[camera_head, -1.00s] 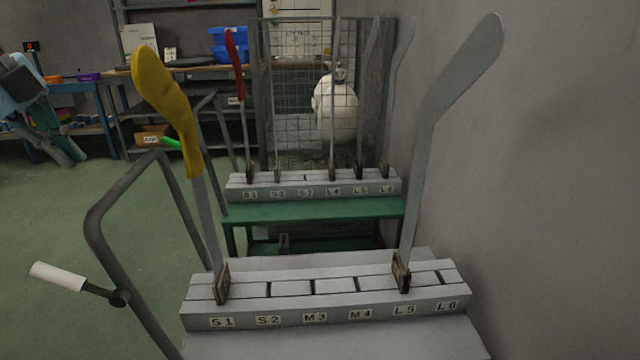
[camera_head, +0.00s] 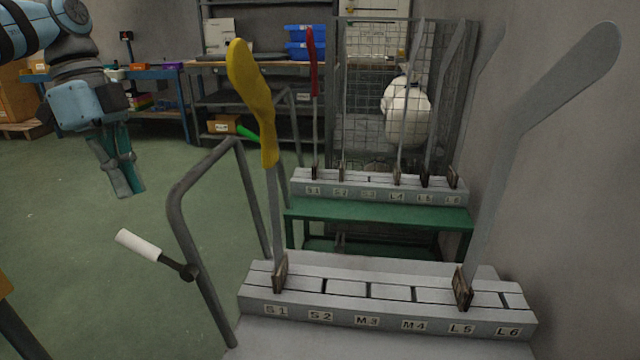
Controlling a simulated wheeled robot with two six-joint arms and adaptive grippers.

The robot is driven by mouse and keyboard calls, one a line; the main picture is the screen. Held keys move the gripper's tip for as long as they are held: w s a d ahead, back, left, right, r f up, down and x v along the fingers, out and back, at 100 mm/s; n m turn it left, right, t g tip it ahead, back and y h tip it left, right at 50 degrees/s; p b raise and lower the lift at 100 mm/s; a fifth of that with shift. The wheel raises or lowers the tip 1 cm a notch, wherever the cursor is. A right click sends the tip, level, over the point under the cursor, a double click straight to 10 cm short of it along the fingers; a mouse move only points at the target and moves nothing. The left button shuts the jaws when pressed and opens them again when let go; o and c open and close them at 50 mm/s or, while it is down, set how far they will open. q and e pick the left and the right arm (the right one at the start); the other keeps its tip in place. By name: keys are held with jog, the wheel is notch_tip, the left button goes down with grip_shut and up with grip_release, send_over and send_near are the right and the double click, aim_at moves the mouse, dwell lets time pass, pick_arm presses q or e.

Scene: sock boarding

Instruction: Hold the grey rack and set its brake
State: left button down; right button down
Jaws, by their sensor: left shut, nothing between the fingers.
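The grey rack (camera_head: 390,325) stands at the front right, with slots labelled S1 to L6. A yellow sock (camera_head: 250,90) is on the upright board in slot S1. A bare grey board (camera_head: 540,120) stands in slot L5. A bent grey tube handle (camera_head: 186,205) rises at the rack's left side. A lever with a white grip (camera_head: 138,243) is joined to this tube and slants up to the left. My left gripper (camera_head: 128,192) hangs at the upper left, shut and empty, apart from the lever and handle. My right gripper is out of view.
A green rack (camera_head: 380,212) stands behind, with a red sock (camera_head: 313,60) and several boards. A wire cage with a white bag (camera_head: 407,112) is behind it. A wall closes the right side. Shelves and a blue table (camera_head: 165,85) line the back.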

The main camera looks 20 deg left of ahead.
aim_at(136, 237)
pick_arm(q)
jog(key=x, duration=0.6)
jog(key=shift+d+f, duration=0.1)
jog(key=shift+f, duration=0.1)
jog(key=shift+a+f+h, duration=0.15)
jog(key=shift+a+h, duration=0.1)
jog(key=shift+h, duration=0.15)
jog(key=shift+s+a+f, duration=0.1)
jog(key=shift+s+a+f+h, duration=0.1)
jog(key=shift+a+f+h, duration=0.3)
jog(key=shift+h, duration=0.3)
jog(key=shift+s+a+f+t+h, duration=0.1)
jog(key=shift+a+f+t+h, duration=0.2)
jog(key=shift+a+f+h, duration=0.2)
notch_tip(136, 237, down, 8)
jog(key=a, duration=0.2)
jog(key=shift+s, duration=0.3)
jog(key=shift+a, duration=0.15)
